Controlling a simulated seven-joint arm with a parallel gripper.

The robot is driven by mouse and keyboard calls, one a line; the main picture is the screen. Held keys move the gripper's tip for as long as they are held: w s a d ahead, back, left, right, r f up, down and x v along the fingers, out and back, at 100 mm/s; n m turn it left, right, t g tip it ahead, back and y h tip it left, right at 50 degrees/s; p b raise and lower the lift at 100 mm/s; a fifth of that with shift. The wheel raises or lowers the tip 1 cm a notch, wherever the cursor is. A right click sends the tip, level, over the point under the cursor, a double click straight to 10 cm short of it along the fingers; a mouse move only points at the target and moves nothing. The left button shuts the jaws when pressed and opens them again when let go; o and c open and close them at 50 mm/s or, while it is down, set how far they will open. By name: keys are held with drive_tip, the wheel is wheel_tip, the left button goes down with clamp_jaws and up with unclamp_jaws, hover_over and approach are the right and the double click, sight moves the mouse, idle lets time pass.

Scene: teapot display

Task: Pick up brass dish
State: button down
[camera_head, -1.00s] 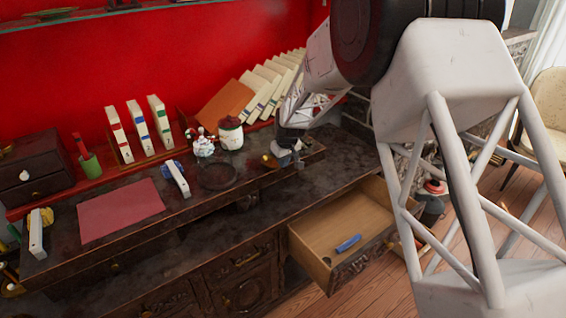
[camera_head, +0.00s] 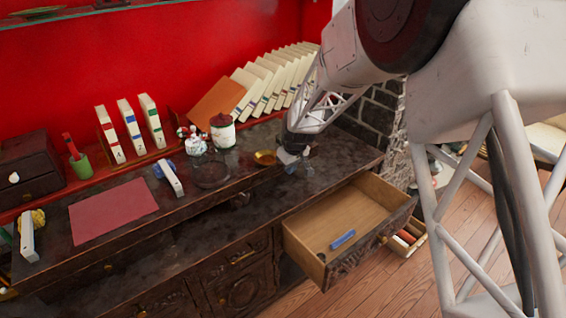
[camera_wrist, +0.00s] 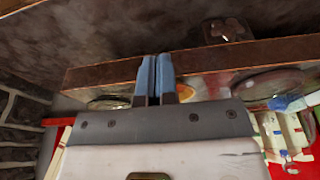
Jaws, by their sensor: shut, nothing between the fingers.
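The brass dish (camera_head: 265,157) is a small, shallow, golden round dish on the dark desk's upper ledge, right of the glass dish. My gripper (camera_head: 291,166) is just right of it and apart from it in the head view, low over the ledge. In the wrist view my gripper's two blue-grey fingers (camera_wrist: 156,78) are together with nothing between them. A round rim (camera_wrist: 108,103) shows left of the fingers there. A yellow-orange patch shows just right of them, partly hidden. I cannot tell which of these is the brass dish.
A dark-rimmed glass dish (camera_head: 210,172), a white lidded jar (camera_head: 223,131) and a small figured teapot (camera_head: 194,141) stand left of the brass dish. Leaning books (camera_head: 265,82) stand behind. An open drawer (camera_head: 373,198) holding a blue object (camera_head: 342,239) juts out below my gripper.

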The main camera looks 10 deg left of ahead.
sight(273, 162)
drive_tip(key=shift+s+d, duration=1.4)
drive_tip(key=shift+s, duration=0.05)
drive_tip(key=shift+w+a+f, duration=0.2)
drive_tip(key=shift+w+a, duration=0.05)
drive_tip(key=shift+w, duration=0.2)
drive_tip(key=shift+w+a+f, duration=0.15)
drive_tip(key=shift+w+a, duration=0.1)
drive_tip(key=shift+w, duration=0.2)
drive_tip(key=shift+w+a, duration=0.1)
drive_tip(key=shift+a, duration=0.05)
drive_tip(key=w+a, duration=0.8)
drive_tip(key=shift+w+a+f, duration=0.15)
drive_tip(key=shift+f, duration=0.65)
